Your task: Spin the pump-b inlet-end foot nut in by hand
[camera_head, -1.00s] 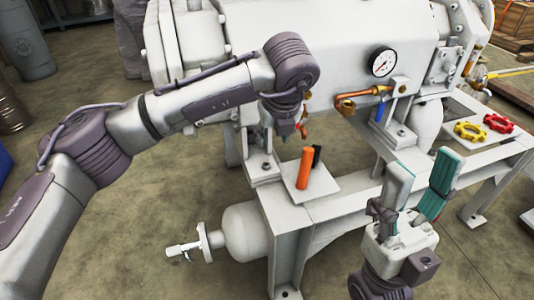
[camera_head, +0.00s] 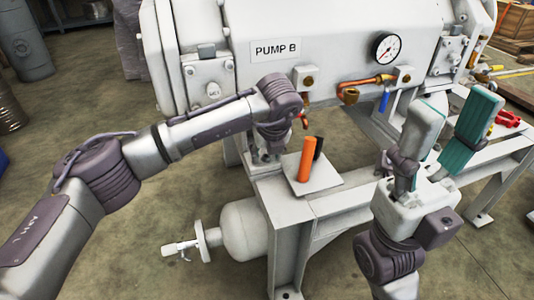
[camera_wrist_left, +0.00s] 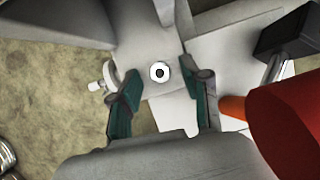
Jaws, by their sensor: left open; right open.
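Pump B (camera_head: 275,75) is a large white casing on a white frame (camera_head: 290,212). My left gripper (camera_head: 267,152) points down over the foot at the frame's near corner, and its fingers are mostly hidden by my wrist in the head view. In the left wrist view its two teal-padded fingers (camera_wrist_left: 163,92) are apart. A small round white piece with a dark centre (camera_wrist_left: 160,72) shows between and just beyond them; I cannot tell whether it is the foot nut or the stud end, or whether anything touches it. My right gripper (camera_head: 453,130) is open, empty and points up at the right.
An orange handle (camera_head: 306,160) and a black piece (camera_head: 318,147) stand on a white plate (camera_head: 323,181) close beside my left gripper. A gauge (camera_head: 386,48), copper pipe (camera_head: 365,84) and blue handle (camera_head: 384,100) are on the pump's right. Open floor lies left.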

